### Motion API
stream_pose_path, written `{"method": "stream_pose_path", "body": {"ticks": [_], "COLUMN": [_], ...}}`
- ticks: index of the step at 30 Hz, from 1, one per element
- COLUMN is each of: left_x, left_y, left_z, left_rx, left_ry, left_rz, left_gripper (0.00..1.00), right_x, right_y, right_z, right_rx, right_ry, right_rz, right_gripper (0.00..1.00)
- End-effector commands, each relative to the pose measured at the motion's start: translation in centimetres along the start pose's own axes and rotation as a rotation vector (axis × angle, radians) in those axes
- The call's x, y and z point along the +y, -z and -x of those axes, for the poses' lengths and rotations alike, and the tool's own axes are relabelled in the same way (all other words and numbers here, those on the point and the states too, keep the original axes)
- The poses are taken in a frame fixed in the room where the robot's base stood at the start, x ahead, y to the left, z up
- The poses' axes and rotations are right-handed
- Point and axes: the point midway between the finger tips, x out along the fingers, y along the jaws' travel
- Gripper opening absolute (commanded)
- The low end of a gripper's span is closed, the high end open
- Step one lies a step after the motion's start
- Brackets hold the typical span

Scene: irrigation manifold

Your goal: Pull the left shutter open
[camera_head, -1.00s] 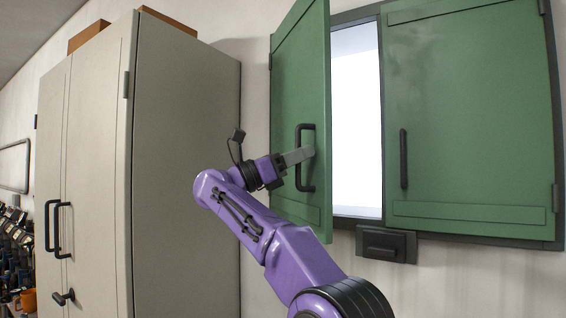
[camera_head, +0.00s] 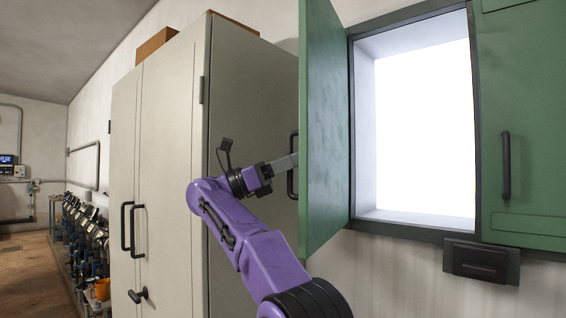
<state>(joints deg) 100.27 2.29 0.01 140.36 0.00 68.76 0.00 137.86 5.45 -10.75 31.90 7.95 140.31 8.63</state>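The left green shutter (camera_head: 325,130) stands swung out from the window frame, seen nearly edge-on. Its black bar handle (camera_head: 291,181) is on the face turned to the left. My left gripper (camera_head: 288,162), on the purple arm, has its grey fingers across this handle and appears shut on it. The far finger is hidden, and the shutter's edge cuts off part of the handle. The right green shutter (camera_head: 525,100) is closed, with its own dark handle (camera_head: 506,165). My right gripper is not in view.
A tall grey cabinet (camera_head: 250,110) stands close to the left of the shutter, behind my gripper. The bright window opening (camera_head: 425,130) is uncovered. A dark wall latch box (camera_head: 481,262) sits below the frame. Equipment (camera_head: 85,235) lines the far left wall.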

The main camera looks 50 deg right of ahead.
Motion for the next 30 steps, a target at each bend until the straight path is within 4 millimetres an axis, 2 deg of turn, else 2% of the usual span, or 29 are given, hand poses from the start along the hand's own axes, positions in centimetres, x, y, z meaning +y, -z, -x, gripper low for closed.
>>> {"method": "stream_pose_path", "body": {"ticks": [15, 16, 17, 25, 30], "left_x": [0.0, 0.0, 0.0, 0.0, -0.2], "left_y": [0.0, 0.0, 0.0, 0.1, 0.7], "left_z": [0.1, 0.1, 0.1, 0.2, 1.6], "left_rx": [0.000, -0.001, -0.001, -0.001, -0.001], "left_ry": [0.000, 0.000, 0.000, 0.000, 0.000], "left_rz": [0.000, 0.000, 0.000, 0.000, 0.000], "left_gripper": [1.00, 1.00, 1.00, 1.00, 1.00], "right_x": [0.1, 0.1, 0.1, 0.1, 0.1], "right_y": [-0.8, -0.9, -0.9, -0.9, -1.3], "right_z": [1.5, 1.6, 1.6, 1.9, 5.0], "right_rx": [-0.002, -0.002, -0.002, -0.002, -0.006], "right_ry": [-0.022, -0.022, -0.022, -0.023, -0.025], "right_rz": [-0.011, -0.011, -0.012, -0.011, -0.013], "right_gripper": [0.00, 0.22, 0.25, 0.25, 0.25]}}
